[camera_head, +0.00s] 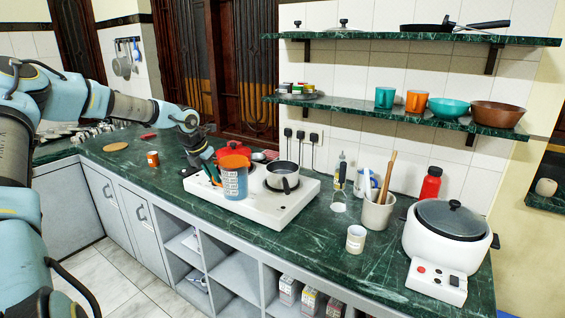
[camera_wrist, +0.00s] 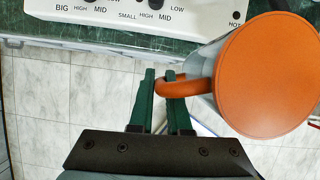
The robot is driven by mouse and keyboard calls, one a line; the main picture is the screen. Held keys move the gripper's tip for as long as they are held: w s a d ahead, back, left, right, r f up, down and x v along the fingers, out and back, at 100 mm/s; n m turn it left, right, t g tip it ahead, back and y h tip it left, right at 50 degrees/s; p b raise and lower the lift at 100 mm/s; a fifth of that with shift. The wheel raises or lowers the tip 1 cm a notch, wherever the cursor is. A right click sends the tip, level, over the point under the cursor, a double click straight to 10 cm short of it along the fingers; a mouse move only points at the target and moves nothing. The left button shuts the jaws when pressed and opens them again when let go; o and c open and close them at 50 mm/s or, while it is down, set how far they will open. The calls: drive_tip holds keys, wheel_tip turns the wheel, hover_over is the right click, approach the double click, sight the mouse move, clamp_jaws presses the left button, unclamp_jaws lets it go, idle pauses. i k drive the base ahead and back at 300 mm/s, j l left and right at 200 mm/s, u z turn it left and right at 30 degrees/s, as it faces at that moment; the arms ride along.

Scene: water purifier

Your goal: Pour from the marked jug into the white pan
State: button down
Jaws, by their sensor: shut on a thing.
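The jug (camera_head: 234,182) is grey-blue with printed marks and an orange top, and looks upright in the head view. In the wrist view its round orange top (camera_wrist: 268,75) fills the right side. My gripper (camera_head: 211,171) is to the left of the jug; in the wrist view its green fingers (camera_wrist: 161,82) are shut on the orange handle (camera_wrist: 177,88). The jug is held at the front of the white stove, over its front edge or the floor. The white pan (camera_head: 282,179) with a dark handle sits on the stove's right burner, right of the jug.
A red pot (camera_head: 233,150) stands behind the jug. The white stove (camera_head: 265,204) shows its front panel in the wrist view. A clear bottle (camera_head: 339,190), a utensil crock (camera_head: 377,213), a small cup (camera_head: 355,239) and a rice cooker (camera_head: 447,235) stand to the right.

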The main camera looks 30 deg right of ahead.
sight(284, 181)
drive_tip(key=i+l, duration=0.75)
drive_tip(key=i, duration=0.1)
